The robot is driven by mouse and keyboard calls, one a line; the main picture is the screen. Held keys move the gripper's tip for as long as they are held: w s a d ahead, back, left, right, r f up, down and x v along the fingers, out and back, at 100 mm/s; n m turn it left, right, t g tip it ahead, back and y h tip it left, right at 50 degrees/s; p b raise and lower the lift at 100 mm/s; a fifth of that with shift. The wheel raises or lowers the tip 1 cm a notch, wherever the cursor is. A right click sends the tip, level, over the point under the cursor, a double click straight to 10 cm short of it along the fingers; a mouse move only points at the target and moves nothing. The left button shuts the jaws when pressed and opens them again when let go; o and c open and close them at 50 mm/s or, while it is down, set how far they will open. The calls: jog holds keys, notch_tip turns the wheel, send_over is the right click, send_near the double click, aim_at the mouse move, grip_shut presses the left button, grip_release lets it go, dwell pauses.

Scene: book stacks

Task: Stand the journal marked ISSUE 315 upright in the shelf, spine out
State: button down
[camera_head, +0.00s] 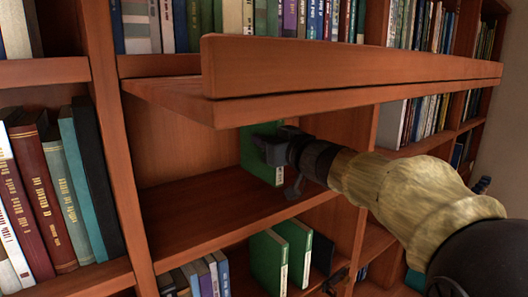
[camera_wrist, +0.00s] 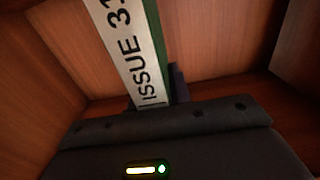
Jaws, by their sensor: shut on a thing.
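A green journal (camera_head: 257,165) stands about upright inside an otherwise empty shelf bay in the head view. My gripper (camera_head: 277,148) is shut on it from the open front of the bay. In the wrist view its white spine label (camera_wrist: 135,50) faces me and reads "ISSUE 31", with the last digit cut off. The shelf board (camera_head: 200,215) lies under the journal. I cannot tell whether the journal's lower edge touches the board. The fingertips are mostly hidden behind the gripper body in the wrist view.
A thick wooden ledge (camera_head: 340,78) juts out above the bay, close over my gripper. Green journals (camera_head: 290,250) and other books stand in the bay below. The bay's left part is free.

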jog(key=shift+r, duration=0.1)
jog(key=shift+w+a+f, duration=0.2)
jog(key=shift+w+a, duration=0.15)
jog(key=shift+w, duration=0.05)
jog(key=shift+f, duration=1.6)
jog(key=shift+f, duration=0.1)
jog(key=c, duration=1.3)
grip_release()
jog(key=shift+d+f, duration=0.1)
jog(key=shift+s, duration=0.1)
jog(key=b+v, duration=0.2)
jog(key=v, duration=1)
jog(key=shift+b, duration=0.4)
